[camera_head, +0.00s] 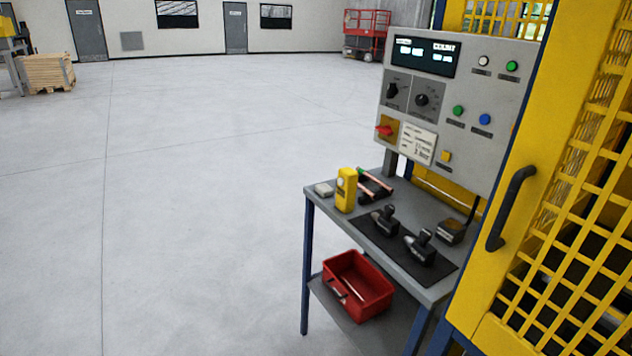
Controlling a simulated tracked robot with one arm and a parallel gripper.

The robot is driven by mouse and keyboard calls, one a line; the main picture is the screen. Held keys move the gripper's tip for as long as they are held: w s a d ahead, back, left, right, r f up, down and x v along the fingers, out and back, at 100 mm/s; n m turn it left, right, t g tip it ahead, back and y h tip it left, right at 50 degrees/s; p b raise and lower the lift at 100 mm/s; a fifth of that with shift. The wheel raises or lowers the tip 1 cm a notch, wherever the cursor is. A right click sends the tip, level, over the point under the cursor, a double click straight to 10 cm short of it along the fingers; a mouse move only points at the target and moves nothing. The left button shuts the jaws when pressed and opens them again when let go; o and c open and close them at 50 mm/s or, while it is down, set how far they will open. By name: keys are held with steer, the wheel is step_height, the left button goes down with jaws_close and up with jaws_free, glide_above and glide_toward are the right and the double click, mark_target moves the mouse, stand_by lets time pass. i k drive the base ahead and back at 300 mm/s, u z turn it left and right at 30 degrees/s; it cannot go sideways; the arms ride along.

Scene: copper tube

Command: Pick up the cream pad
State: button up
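The cream pad (323,189) looks like a small, pale, flat block. It lies on the grey table (425,284) near its far left corner, just left of a yellow upright device (346,190). Nothing covers it from this view. My gripper does not show in the camera view.
Copper-coloured tubes (374,184) lie behind the yellow device. Dark tools rest on a black mat (380,237). A red bin (357,285) stands on the lower shelf. A control panel (450,100) and yellow mesh cage (570,200) bound the right.

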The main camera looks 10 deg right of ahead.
mark_target(323, 188)
steer(key=z, duration=0.1)
steer(key=i, duration=1.4)
steer(key=z, duration=0.35)
steer(key=i, duration=1.3)
steer(key=z, duration=0.1)
